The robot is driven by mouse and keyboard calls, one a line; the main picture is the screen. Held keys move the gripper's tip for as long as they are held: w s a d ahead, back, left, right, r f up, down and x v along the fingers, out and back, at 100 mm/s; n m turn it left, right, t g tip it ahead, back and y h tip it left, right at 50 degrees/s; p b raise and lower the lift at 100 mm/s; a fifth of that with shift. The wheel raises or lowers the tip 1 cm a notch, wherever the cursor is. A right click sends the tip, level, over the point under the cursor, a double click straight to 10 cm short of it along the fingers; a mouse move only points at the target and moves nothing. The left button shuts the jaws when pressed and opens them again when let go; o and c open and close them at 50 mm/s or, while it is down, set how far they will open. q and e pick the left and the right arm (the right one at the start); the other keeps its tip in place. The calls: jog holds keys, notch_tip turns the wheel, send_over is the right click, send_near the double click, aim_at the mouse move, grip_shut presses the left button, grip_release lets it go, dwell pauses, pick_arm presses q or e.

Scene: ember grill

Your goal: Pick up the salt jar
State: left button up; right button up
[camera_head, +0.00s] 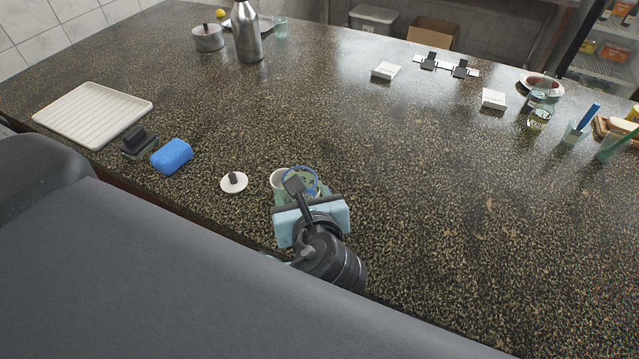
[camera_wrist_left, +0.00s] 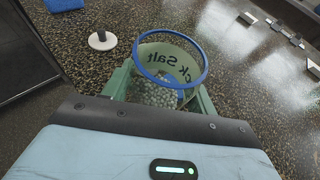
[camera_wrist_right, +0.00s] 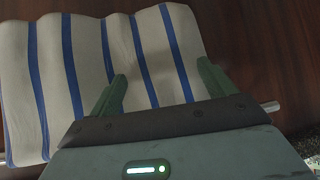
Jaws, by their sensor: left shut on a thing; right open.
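The salt jar (camera_head: 278,181) stands open near the counter's front edge in the head view, partly hidden by my left gripper (camera_head: 300,186). In the left wrist view the jar (camera_wrist_left: 150,94) has a blue rim, lettering ending in "ck Salt" and pale grains inside. My left gripper is shut on the jar, with its fingers on either side. A white lid with a dark knob (camera_head: 234,183) lies apart on the counter, left of the jar. My right gripper (camera_wrist_right: 160,82) is open in front of a blue-striped cloth (camera_wrist_right: 150,50).
Left of the lid are a blue sponge (camera_head: 171,156), a dark block-like item (camera_head: 138,142) and a white ribbed tray (camera_head: 93,112). A metal bottle (camera_head: 247,35) and a pot (camera_head: 208,38) stand farther back. The counter's middle is clear.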

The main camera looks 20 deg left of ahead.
pick_arm(q)
jog(key=shift+s+a+r, duration=0.1)
jog(key=shift+s+a, duration=0.25)
jog(key=shift+s, duration=0.3)
jog(key=shift+s+a+r, duration=0.1)
jog(key=shift+s+a, duration=0.25)
jog(key=shift+s, duration=0.3)
